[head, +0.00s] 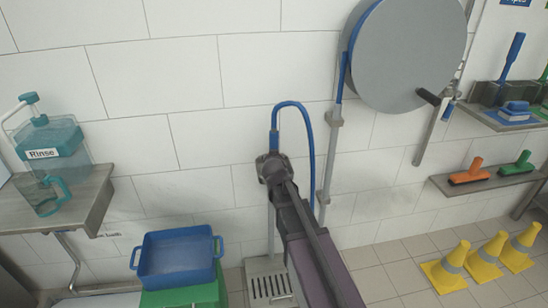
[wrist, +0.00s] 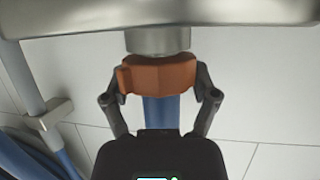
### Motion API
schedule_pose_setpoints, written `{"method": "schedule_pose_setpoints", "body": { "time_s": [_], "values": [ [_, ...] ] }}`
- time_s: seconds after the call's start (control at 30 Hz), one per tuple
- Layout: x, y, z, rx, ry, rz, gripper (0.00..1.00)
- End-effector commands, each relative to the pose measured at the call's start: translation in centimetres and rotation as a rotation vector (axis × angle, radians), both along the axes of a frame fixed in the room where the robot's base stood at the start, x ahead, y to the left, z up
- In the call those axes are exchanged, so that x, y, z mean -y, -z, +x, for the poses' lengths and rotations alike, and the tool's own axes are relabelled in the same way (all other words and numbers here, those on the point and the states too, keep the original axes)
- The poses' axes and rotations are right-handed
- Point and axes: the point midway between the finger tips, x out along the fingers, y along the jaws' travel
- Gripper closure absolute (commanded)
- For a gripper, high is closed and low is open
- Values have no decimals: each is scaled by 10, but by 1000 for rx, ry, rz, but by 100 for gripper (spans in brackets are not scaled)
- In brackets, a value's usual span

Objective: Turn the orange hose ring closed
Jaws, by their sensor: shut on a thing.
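The orange hose ring (wrist: 160,76) shows in the wrist view, just below a grey metal fitting (wrist: 158,40). A blue hose (wrist: 161,111) runs down from the ring. My gripper (wrist: 160,88) is shut on the ring, with one finger at its left side and one at its right. In the head view my gripper (head: 272,165) is near the wall, below the loop of the blue hose (head: 294,104). The ring is hidden behind my arm there. I cannot tell how far the ring is turned.
A grey hose reel (head: 408,52) with a crank hangs at the upper right, and its pipe (head: 330,150) runs down beside my gripper. A blue crate (head: 177,258) stands at the lower left. A floor drain (head: 270,287) lies below. Yellow cones (head: 484,262) stand at the right.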

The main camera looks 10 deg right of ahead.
Motion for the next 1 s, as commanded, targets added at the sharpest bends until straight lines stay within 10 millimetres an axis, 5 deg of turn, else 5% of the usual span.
{"method": "schedule_pose_setpoints", "body": {
  "time_s": [1.0],
  "values": [
    [-1, 1, 2, -1, 437, 3, 71]
  ]
}}
